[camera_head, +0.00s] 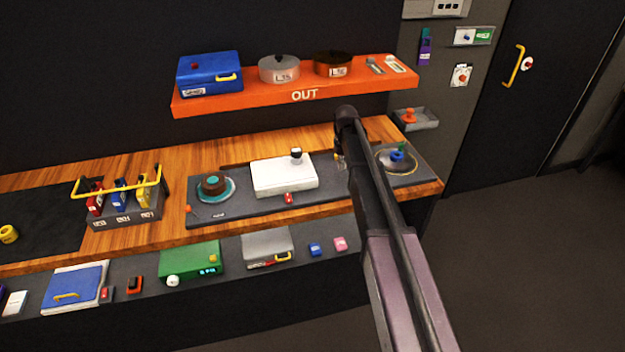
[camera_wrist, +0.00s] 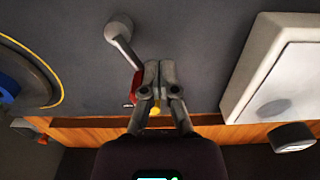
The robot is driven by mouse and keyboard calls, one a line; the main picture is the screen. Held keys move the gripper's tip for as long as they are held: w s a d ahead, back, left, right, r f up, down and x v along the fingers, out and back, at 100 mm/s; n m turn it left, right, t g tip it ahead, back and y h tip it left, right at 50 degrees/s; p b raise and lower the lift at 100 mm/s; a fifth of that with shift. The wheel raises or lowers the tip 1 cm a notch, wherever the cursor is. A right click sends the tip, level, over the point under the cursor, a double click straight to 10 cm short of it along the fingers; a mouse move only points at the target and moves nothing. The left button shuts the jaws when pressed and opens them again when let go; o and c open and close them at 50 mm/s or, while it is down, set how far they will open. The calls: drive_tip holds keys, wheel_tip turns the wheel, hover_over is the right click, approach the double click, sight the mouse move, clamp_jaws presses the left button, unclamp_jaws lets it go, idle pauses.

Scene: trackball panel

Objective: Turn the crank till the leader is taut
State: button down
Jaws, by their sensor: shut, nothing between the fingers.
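In the wrist view my gripper (camera_wrist: 160,66) is shut and empty, pointing at the dark grey panel. A grey lever with a round end (camera_wrist: 119,27), which looks like the crank, lies just left of the fingertips, and its lower end comes close to the left finger. I cannot tell whether they touch. A red part (camera_wrist: 132,88) sits beside the left finger, partly hidden, and a yellow piece (camera_wrist: 155,110) shows between the fingers. A blue-centred disc (camera_head: 397,158) lies at the panel's right end. My arm hides the crank in the head view. I cannot make out the leader.
A white box (camera_head: 270,178) with a dark knob (camera_wrist: 292,137) stands beside my gripper. A teal-rimmed disc (camera_head: 214,188) lies farther left on the panel. The orange shelf (camera_head: 215,103) overhangs behind, carrying a blue case and pots. A grey tray (camera_head: 424,121) hangs at right.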

drive_tip(key=shift+w+d, duration=0.15)
drive_tip(key=shift+w, duration=0.15)
idle(0.4)
wheel_tip(320, 180, up, 9)
drive_tip(key=p, duration=0.9)
idle(0.4)
idle(0.3)
drive_tip(key=s+d+f+m+b, duration=0.1)
drive_tip(key=s+d, duration=0.2)
drive_tip(key=s, duration=1.3)
drive_tip(key=s+d+f+m+b, duration=0.2)
drive_tip(key=s+d, duration=0.1)
drive_tip(key=s, duration=1.2)
drive_tip(key=shift+s+d, duration=0.3)
drive_tip(key=shift+s, duration=0.1)
drive_tip(key=shift+a, duration=0.1)
